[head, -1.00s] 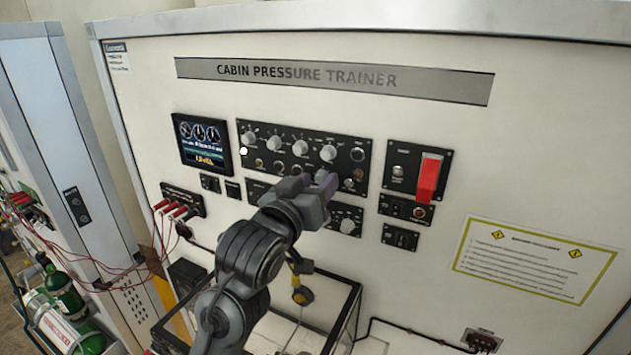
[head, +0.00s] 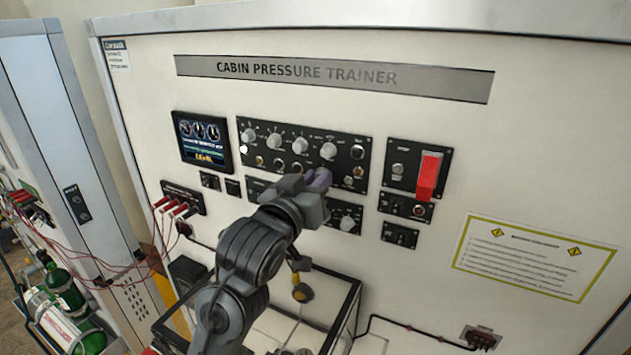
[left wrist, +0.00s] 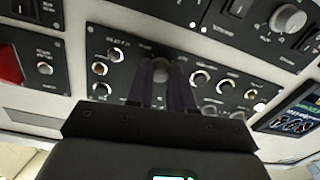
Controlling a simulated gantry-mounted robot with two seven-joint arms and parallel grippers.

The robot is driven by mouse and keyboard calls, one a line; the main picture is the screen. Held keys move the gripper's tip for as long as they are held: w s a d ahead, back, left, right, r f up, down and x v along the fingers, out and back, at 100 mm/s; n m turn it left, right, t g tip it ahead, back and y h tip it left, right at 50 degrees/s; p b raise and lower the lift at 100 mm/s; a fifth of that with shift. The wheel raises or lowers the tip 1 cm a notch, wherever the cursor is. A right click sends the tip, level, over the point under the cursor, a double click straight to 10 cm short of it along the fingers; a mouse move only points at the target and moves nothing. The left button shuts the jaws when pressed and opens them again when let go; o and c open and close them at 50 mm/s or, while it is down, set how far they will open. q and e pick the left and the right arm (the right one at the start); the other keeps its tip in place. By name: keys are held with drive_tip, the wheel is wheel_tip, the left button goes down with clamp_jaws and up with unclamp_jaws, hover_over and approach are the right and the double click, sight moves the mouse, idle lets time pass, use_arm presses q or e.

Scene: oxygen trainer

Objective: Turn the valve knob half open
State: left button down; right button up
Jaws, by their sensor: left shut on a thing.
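The black control panel (head: 345,137) of the trainer carries a top row of grey knobs and a lower row of smaller controls. My left gripper (head: 318,179) is at the panel's lower row and covers what it holds there. In the left wrist view, the two dark fingers of my left gripper (left wrist: 163,74) are shut on a small round grey knob (left wrist: 161,66), one finger on each side. The knob's marking and pointer angle cannot be read. My right gripper is not in view.
A red switch cover (head: 429,176) is right of the panel, and a lit display (head: 202,139) is left. A clear-sided box (head: 345,310) stands below my arm. Green cylinders (head: 65,291) and red leads (head: 90,262) are at the far left.

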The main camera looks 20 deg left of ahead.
use_arm(q)
drive_tip(key=shift+a+m+h+b, duration=0.2)
drive_tip(key=shift+m+b, duration=0.65)
drive_tip(key=shift+m, duration=5.9)
drive_tip(key=shift+d+m+h+b, duration=0.1)
drive_tip(key=shift+m+h+b, duration=0.5)
drive_tip(key=shift+m, duration=6.15)
drive_tip(key=shift+r+y+b, duration=0.1)
drive_tip(key=shift+y+b, duration=0.2)
drive_tip(key=c, duration=1)
unclamp_jaws()
